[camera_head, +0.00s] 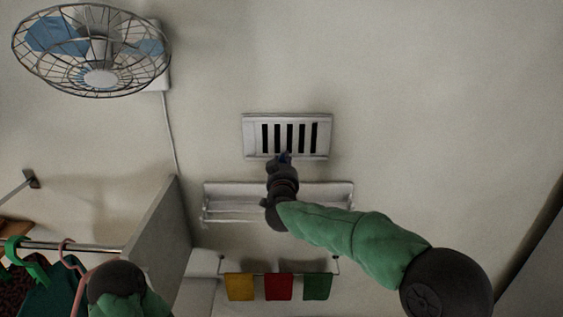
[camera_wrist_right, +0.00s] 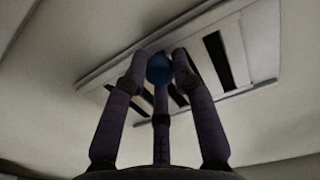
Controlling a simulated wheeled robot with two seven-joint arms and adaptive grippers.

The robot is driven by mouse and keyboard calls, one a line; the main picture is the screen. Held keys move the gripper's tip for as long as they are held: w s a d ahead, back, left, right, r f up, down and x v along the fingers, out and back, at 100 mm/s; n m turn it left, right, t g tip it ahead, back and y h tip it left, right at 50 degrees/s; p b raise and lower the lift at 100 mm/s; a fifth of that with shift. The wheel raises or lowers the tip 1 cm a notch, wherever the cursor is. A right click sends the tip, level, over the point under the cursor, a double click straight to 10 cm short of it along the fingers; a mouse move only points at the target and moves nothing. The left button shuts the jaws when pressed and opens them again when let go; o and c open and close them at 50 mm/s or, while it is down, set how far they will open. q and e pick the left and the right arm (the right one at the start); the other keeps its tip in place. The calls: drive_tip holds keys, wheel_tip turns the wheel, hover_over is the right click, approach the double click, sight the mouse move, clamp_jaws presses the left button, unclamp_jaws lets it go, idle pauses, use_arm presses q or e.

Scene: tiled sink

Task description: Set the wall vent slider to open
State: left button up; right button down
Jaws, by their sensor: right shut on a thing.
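The white wall vent (camera_head: 252,137) is on the wall at the upper middle of the head view, with several dark vertical slots showing. It also shows tilted in the right wrist view (camera_wrist_right: 262,45). A round blue knob (camera_wrist_right: 159,68) sits at the vent's lower edge. My right gripper (camera_head: 284,157) is at the vent's lower edge in the head view. In the right wrist view its fingers (camera_wrist_right: 158,72) are closed around the blue knob. My left gripper is not in view; part of my left arm shows at the bottom left.
A white shelf (camera_head: 230,188) with a rail is on the wall just below the vent, behind my right arm. A caged fan (camera_head: 100,78) is at the upper left. Clothes hangers (camera_head: 22,262) are at lower left. Yellow, red (camera_head: 278,287) and green cloths hang below the shelf.

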drive_tip(key=shift+a, duration=0.25)
drive_tip(key=c, duration=1.3)
unclamp_jaws()
drive_tip(key=shift+d+f+y, duration=0.1)
drive_tip(key=shift+d+y, duration=0.25)
drive_tip(key=shift+y, duration=0.05)
drive_tip(key=shift+o, duration=1.4)
drive_tip(key=shift+s+a, duration=0.2)
drive_tip(key=shift+s, duration=0.05)
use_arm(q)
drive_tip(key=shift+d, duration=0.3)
use_arm(e)
drive_tip(key=s, duration=1.1)
drive_tip(key=shift+s+a, duration=0.35)
drive_tip(key=shift+a, duration=0.1)
